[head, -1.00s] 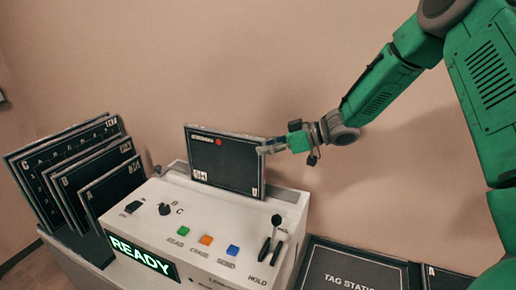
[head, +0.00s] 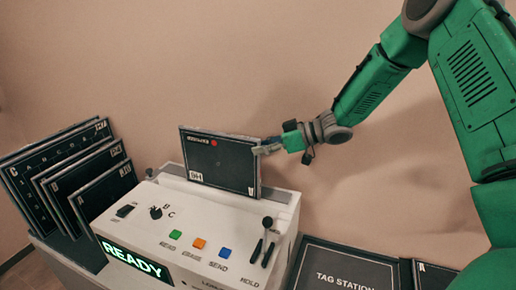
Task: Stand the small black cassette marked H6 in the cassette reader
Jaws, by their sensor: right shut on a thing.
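The small black cassette (head: 219,165) has a red dot near its top and a label at its lower left that seems to read H6. It stands nearly upright at the back of the white cassette reader (head: 190,222), its lower edge at the slot along the reader's top. I cannot tell how deep it sits. My right gripper (head: 262,149) is shut on the cassette's upper right edge. The reader's green display reads READY. My left gripper is not in view.
Several larger black cassettes (head: 75,172) stand in a rack at the left. The reader's top has green, orange and blue buttons (head: 199,243) and black levers marked HOLD (head: 264,243). A black TAG STATION panel (head: 340,268) lies at the right.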

